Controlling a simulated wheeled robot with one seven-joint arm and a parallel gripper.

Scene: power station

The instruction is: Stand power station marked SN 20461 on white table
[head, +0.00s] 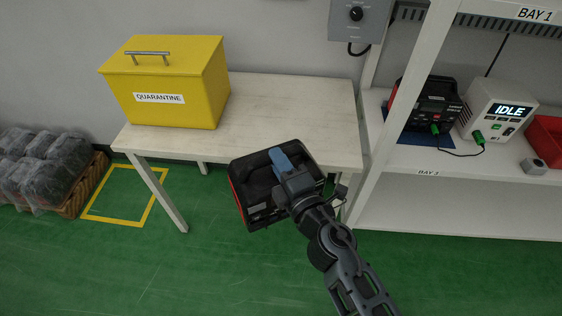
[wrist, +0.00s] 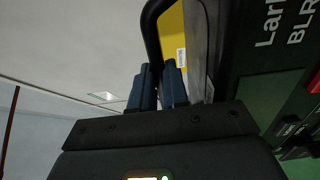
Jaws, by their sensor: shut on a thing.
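A black power station with red edges (head: 255,200) hangs from my gripper (head: 285,160) in the head view, in front of the white table's front edge. My gripper is shut on its top handle. In the wrist view my gripper (wrist: 158,85) has its blue fingers around the black handle (wrist: 152,30). The station's dark side (wrist: 262,70) shows partial lettering, "Lark" and "BLR"; no SN number is readable. The white table (head: 285,105) has a bare top to the right of the yellow box. The station looks tilted in the head view.
A yellow box marked QUARANTINE (head: 170,85) stands on the table's left part. At right, a white shelf (head: 480,185) holds another power station (head: 428,105) on a blue mat, cabled to a device (head: 500,105) reading IDLE. Wrapped bundles (head: 45,165) sit at far left.

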